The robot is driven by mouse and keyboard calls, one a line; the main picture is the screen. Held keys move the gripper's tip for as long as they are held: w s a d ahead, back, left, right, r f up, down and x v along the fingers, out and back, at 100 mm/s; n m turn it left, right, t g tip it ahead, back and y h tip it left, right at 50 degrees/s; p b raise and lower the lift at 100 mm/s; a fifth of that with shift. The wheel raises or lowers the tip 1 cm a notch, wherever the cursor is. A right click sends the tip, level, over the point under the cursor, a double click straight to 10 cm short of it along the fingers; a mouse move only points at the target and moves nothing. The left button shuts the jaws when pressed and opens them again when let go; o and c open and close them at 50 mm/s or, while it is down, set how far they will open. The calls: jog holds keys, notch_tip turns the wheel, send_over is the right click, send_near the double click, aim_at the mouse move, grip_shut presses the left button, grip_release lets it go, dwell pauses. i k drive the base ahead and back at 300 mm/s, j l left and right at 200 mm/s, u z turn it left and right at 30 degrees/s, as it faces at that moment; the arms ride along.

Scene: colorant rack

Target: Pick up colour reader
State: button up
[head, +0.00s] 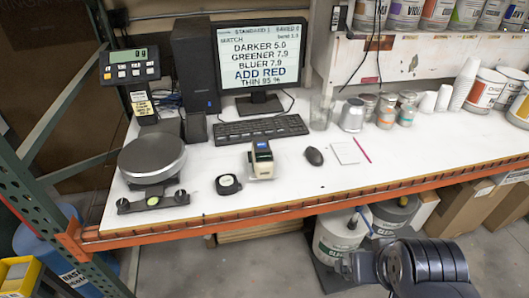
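The colour reader (261,160) appears to be the small boxy device with a dark, lit display on top and a pale body. It stands on the white bench top, near the front edge and just in front of the keyboard. Nothing touches it. Black and grey links of my arm show at the lower right, below and in front of the bench. I cannot make out my gripper's fingers there.
A tape measure (228,184) lies left of the reader, with a round scale (152,158) beyond it. A keyboard (260,128) is behind. A mouse (314,156), paper pad (345,152) and red pencil (362,150) lie right. The orange front beam (300,200) edges the bench.

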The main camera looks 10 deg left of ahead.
aim_at(263, 164)
jog(key=i+j+z, duration=0.2)
jog(key=j, duration=0.4)
jog(key=j+z, duration=0.2)
jog(key=j, duration=0.45)
